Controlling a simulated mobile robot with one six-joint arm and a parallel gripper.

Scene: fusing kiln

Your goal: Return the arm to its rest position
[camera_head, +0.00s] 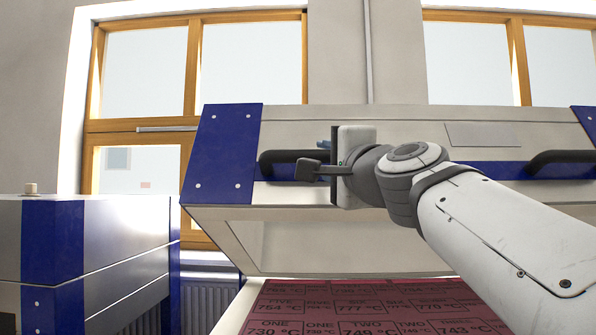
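My gripper (315,163) is at the end of my white and grey arm, in front of the kiln lid (420,135). It overlaps the right end of the lid's left black handle (280,160) in the picture. One dark finger shows side-on; the other is mostly hidden, so I cannot tell whether it is open, shut or touching the handle. The lid is raised, with blue corners and a blue stripe. Below it lies the kiln's dark red bed (345,300), marked with printed words and numbers.
A second black handle (560,160) is on the lid's right. A blue and grey cabinet (95,250) with a small knob on top stands at the left. Behind are wooden-framed windows (195,70) and a radiator (205,297). A gap separates cabinet and kiln.

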